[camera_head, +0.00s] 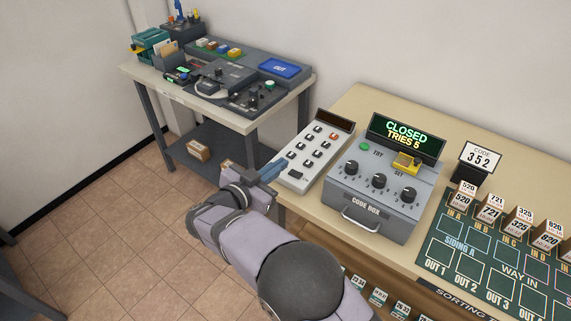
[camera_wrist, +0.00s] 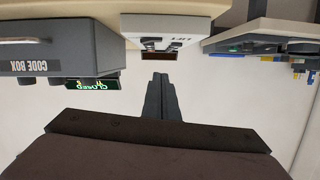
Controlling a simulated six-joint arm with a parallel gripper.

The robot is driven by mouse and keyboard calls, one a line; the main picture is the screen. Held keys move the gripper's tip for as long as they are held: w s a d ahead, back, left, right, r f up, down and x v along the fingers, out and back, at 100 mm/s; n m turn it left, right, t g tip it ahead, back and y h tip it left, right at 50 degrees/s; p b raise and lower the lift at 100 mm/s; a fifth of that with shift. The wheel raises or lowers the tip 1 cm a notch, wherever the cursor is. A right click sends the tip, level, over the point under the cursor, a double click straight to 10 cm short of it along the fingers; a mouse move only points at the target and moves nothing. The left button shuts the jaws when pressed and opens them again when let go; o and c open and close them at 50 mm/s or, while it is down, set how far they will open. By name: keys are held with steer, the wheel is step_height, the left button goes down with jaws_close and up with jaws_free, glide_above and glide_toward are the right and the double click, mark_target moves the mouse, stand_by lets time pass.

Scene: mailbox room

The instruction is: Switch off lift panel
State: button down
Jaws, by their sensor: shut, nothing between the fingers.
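The lift panel (camera_head: 304,168) is a pale slab with several dark switches or buttons and a dark display strip (camera_head: 334,119) at its far end. No lit text shows on that strip. In the wrist view the panel (camera_wrist: 186,24) appears upside down at the top, with "LIFT" lettering on it. My gripper (camera_head: 276,168) is at the left near edge of the panel. Its fingers (camera_wrist: 159,90) are closed together and empty. Whether they touch the panel cannot be told.
The grey code box (camera_head: 366,205) stands right of the panel, its display (camera_head: 404,137) reading "CLOSED TRIES 5". A sorting board (camera_head: 456,267) with numbered blocks lies further right. A side table (camera_head: 143,79) with devices stands at the back left. Open floor lies left of my arm.

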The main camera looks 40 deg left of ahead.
steer(key=b+v, duration=0.1)
steer(key=v, duration=0.6)
steer(key=shift+a, duration=0.25)
